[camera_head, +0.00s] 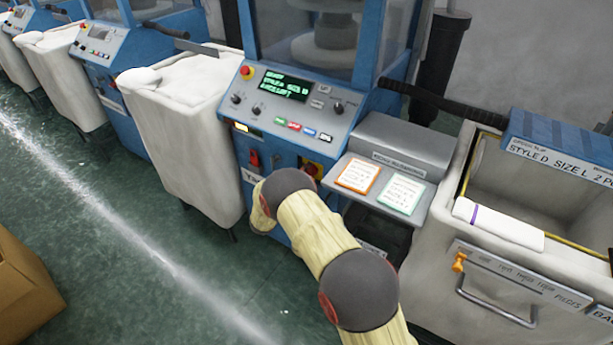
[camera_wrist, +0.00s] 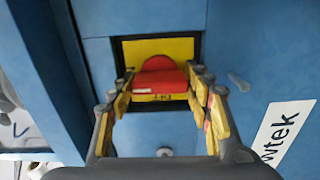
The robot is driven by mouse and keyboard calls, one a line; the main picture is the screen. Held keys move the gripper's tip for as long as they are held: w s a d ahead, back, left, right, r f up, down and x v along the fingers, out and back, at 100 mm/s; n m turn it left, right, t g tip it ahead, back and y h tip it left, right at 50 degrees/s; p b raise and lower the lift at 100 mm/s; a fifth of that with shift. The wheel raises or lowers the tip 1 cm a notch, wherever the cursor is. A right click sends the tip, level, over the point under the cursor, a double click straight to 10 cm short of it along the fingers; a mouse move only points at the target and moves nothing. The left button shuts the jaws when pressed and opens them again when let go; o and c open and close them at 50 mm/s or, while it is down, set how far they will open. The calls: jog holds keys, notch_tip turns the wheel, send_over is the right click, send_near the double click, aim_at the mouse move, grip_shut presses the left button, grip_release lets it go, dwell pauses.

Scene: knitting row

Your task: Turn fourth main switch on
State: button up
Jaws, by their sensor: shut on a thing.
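The main switch is a red rotary handle (camera_wrist: 160,75) on a yellow plate (camera_wrist: 182,48), set in a black frame on the blue machine front in the wrist view. My gripper (camera_wrist: 161,85) is shut on the handle, one yellow-padded finger at each side. The handle's broad face lies across that picture. Small dark marks on the plate under it are too small to read. In the head view the yellow and red switch (camera_head: 312,169) shows low on the blue machine, partly behind my arm, and my fingers are hidden there.
Above the switch is a control panel (camera_head: 295,108) with a lit green display (camera_head: 285,84) and a red stop button (camera_head: 247,72). A shelf (camera_head: 375,187) with two cards juts out on the right. A white covered bin (camera_head: 185,130) stands left. A pale bin (camera_head: 465,225) stands right.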

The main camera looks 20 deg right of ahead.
jog(key=shift+f, duration=0.1)
jog(key=o, duration=0.9)
jog(key=v, duration=1.2)
